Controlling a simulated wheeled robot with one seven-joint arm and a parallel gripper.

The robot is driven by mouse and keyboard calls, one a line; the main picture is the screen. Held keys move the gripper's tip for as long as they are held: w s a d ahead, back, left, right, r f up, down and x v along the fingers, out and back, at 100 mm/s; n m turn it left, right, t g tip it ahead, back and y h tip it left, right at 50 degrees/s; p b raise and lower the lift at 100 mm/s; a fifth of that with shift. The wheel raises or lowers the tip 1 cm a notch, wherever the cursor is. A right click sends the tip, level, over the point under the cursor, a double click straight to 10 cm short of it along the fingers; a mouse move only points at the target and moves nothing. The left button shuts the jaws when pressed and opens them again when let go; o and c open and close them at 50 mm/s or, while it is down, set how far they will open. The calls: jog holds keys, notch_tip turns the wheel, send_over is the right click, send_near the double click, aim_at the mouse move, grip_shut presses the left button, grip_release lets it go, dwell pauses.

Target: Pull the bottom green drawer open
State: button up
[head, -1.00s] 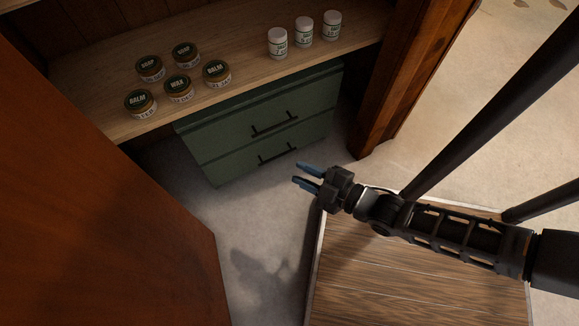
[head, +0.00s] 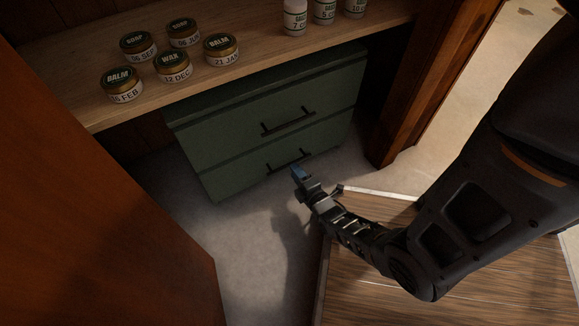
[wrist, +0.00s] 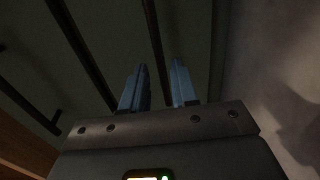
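The green drawer unit has two drawers under the shelf; the bottom drawer (head: 236,180) is closed, with a dark bar handle (head: 289,160). My gripper (head: 298,173) is just in front of this handle in the head view, its blue fingers close to the bar's right part. In the wrist view the two blue fingers (wrist: 157,80) are apart with nothing gripped. A dark bar, seemingly the bottom handle (wrist: 152,30), runs toward the gap between them; I cannot tell whether the fingers are around it. The top drawer (head: 230,123) is closed too, with its own handle (head: 288,122).
A wooden shelf (head: 190,98) above holds several balm, wax and soap tins and white bottles (head: 294,17). A brown panel (head: 90,200) stands at left, a wooden post (head: 425,85) at right. A low wooden platform (head: 450,290) lies beneath my arm. Grey floor is clear before the drawers.

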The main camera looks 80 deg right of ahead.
aim_at(290, 163)
jog(key=shift+b+x, duration=0.85)
jog(key=shift+x, duration=1.7)
jog(key=shift+c, duration=0.4)
grip_shut()
